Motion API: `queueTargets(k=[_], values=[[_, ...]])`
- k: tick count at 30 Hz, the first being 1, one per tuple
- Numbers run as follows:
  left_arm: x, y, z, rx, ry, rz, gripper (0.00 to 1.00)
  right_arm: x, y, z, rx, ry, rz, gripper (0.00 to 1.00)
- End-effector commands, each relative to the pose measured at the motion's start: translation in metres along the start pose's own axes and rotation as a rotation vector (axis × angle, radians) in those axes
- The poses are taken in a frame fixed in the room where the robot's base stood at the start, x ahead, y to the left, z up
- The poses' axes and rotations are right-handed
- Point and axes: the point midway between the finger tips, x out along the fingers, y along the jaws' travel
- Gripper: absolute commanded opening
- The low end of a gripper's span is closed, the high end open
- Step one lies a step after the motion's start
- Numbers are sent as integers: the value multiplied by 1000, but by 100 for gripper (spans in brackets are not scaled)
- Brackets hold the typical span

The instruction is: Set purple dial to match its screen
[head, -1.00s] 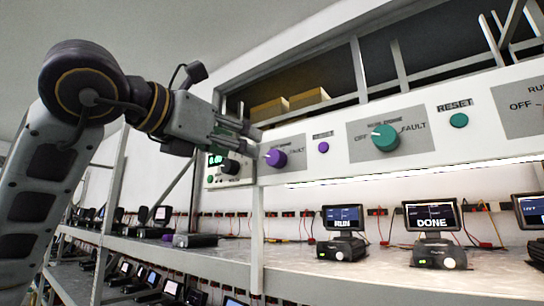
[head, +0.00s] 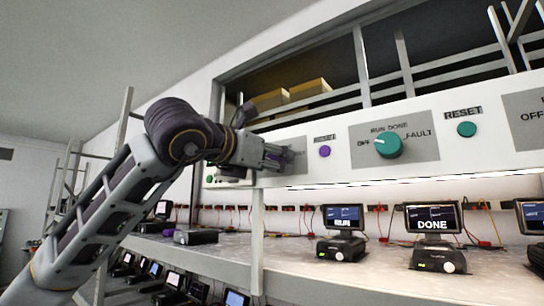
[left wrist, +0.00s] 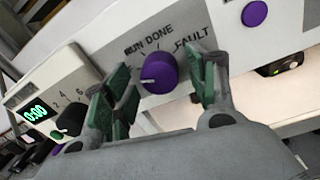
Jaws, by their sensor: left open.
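The purple dial (left wrist: 158,72) sits on a grey plate marked RUN DONE and FAULT in the left wrist view. Its white mark points to the lower left; no OFF label shows on this plate. My left gripper (left wrist: 162,88) is open, with one green-padded finger on each side of the dial; I cannot tell whether they touch it. In the head view my left gripper (head: 280,158) mostly covers the dial. A screen reading RUN (head: 343,217) and another reading DONE (head: 431,218) stand on the shelf. I cannot tell which belongs to the purple dial. My right gripper is out of view.
A purple reset button (head: 324,151), a teal dial (head: 388,144) and a teal reset button (head: 466,129) lie along the panel to the right. In the left wrist view, a black knob (left wrist: 71,118) and green 0:00 display (left wrist: 36,114) are left of the purple dial.

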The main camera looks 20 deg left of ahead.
Motion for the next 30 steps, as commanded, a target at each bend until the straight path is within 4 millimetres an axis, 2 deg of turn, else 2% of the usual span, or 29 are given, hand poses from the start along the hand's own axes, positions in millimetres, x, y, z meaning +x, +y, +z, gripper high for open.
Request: queueTargets(k=[13,24,30], values=[[6,0,0,0,-1,-1,58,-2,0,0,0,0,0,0],[6,0,0,0,-1,0,12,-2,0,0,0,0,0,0],[6,0,0,7,-1,0,12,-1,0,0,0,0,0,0]])
